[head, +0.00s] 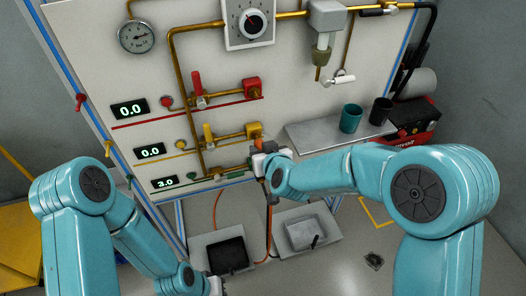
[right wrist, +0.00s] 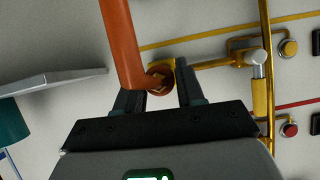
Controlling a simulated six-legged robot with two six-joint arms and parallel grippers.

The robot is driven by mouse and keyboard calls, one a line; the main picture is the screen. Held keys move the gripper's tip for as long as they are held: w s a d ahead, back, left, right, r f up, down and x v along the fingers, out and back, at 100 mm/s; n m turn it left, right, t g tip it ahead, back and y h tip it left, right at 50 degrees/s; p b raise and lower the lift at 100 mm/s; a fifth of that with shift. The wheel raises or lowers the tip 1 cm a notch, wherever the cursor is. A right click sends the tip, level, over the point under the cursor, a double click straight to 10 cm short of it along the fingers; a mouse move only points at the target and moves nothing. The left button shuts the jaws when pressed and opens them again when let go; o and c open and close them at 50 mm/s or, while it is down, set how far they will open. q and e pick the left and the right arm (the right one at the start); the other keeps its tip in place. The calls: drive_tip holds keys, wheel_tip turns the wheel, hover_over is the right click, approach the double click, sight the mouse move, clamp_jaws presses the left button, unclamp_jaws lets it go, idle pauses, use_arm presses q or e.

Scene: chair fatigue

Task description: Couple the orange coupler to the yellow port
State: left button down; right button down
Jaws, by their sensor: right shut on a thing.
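My right gripper (head: 262,150) is at the panel, at the right end of the yellow valve row. It is shut on the orange coupler (head: 257,131), which also shows between the fingers in the right wrist view (right wrist: 160,80). The yellow port (head: 253,130) is the brass-yellow end of that row, mostly hidden behind the coupler. In the right wrist view the port's yellow pipe (right wrist: 212,63) runs up to the coupler. I cannot tell whether they touch or are joined. An orange hose (right wrist: 122,40) passes close to the fingers. My left gripper (head: 216,286) is barely visible at the bottom edge.
The red valve row (head: 235,92) is above the yellow one, and a green knob (head: 191,176) is below. A grey shelf (head: 310,133) with a teal cup (head: 351,118) and a dark cup (head: 381,110) stands right of the gripper. Two trays (head: 315,232) (head: 203,242) lie below.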

drive_tip(key=shift+w+a, duration=0.25)
drive_tip(key=shift+w, duration=0.6)
drive_tip(key=c, duration=0.6)
unclamp_jaws()
drive_tip(key=v, duration=1.6)
drive_tip(key=shift+p, duration=0.45)
